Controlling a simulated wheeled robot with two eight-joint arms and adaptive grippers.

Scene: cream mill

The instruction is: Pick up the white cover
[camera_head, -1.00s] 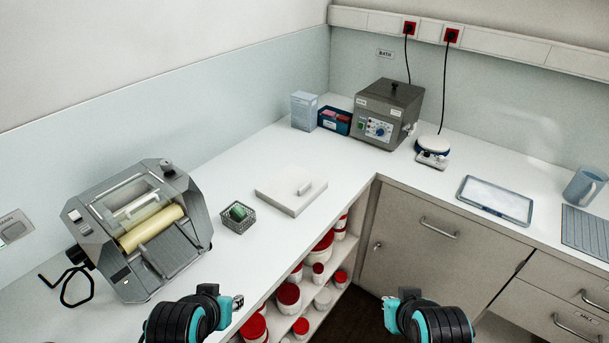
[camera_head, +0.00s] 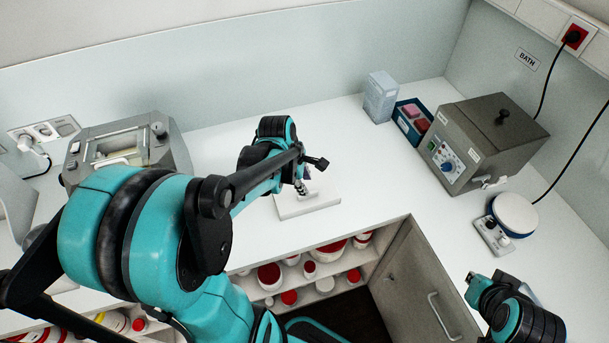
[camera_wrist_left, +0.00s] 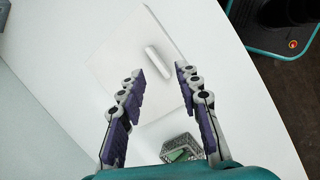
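The white cover (camera_head: 290,208) is a flat square slab with a raised bar handle, lying on the white counter. In the left wrist view the cover (camera_wrist_left: 112,62) lies flat beyond my fingers, with its handle (camera_wrist_left: 157,62) in view between and past the fingertips. My left gripper (camera_head: 303,186) is above the cover, pointing down; its fingers (camera_wrist_left: 160,70) are open with nothing between them. In the head view the gripper hides part of the cover and its handle. Part of my right arm shows at the lower right; its finger state is unclear.
A wire basket with a green item (camera_wrist_left: 180,148) stands close to the cover. A grey machine (camera_head: 120,145) is at the left. A blue box (camera_head: 411,122), a grey bath unit (camera_head: 482,140) and a round-topped device (camera_head: 514,213) stand at the right. Shelves with red-lidded jars (camera_head: 269,276) lie below.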

